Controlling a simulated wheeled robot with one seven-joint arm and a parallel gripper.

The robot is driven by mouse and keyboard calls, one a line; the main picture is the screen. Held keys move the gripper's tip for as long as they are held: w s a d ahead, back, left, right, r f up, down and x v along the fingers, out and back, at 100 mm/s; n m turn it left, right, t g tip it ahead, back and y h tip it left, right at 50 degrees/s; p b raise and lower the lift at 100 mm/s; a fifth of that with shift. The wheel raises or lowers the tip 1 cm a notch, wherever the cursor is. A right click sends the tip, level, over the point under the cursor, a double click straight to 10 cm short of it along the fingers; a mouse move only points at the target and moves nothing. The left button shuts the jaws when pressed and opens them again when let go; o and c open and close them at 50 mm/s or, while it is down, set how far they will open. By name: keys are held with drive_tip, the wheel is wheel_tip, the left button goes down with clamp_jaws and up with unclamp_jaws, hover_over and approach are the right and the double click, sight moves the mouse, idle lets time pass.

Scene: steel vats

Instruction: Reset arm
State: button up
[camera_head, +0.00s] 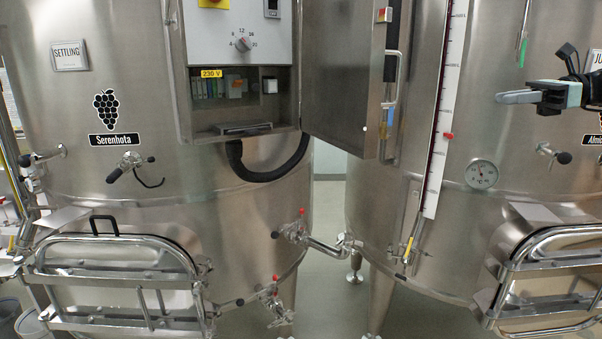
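My gripper (519,97) shows at the upper right, in front of the right steel vat (395,235). It points left, with grey fingertips and a black body behind. The fingers overlap from this angle, so I cannot tell whether they are apart. No object shows at the fingertips. The rest of my arm runs out of view at the right edge.
The left vat (60,190) carries an open control cabinet (240,70), its door (342,80) swung out to the right. Hatches (110,262) and red-handled valves (293,231) stick out below. A narrow floor gap (329,185) separates the vats.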

drive_tip(key=s+a+f+n+g+h, duration=0.35)
drive_tip(key=a+f+n+h, duration=0.35)
drive_tip(key=a+f, duration=1)
drive_tip(key=s+a+f+n+t+h, duration=0.1)
drive_tip(key=s+f+n+h, duration=0.3)
drive_tip(key=s+f+n, duration=0.45)
drive_tip(key=s+f+n+t+h, duration=0.1)
drive_tip(key=s+f+n+h, duration=0.35)
drive_tip(key=s, duration=0.65)
drive_tip(key=s+a+f+n+g+b, duration=0.1)
drive_tip(key=s+a+f+n+b, duration=0.3)
drive_tip(key=a, duration=0.5)
drive_tip(key=s+a+f+n+g+b, duration=0.1)
drive_tip(key=s+a+f+n+b, duration=0.3)
drive_tip(key=s+a+b, duration=0.3)
drive_tip(key=shift+s+a+f+n+g+y+b, duration=0.35)
drive_tip(key=shift+s+a+f, duration=0.45)
drive_tip(key=shift+s+a, duration=0.3)
drive_tip(key=shift+a, duration=0.15)
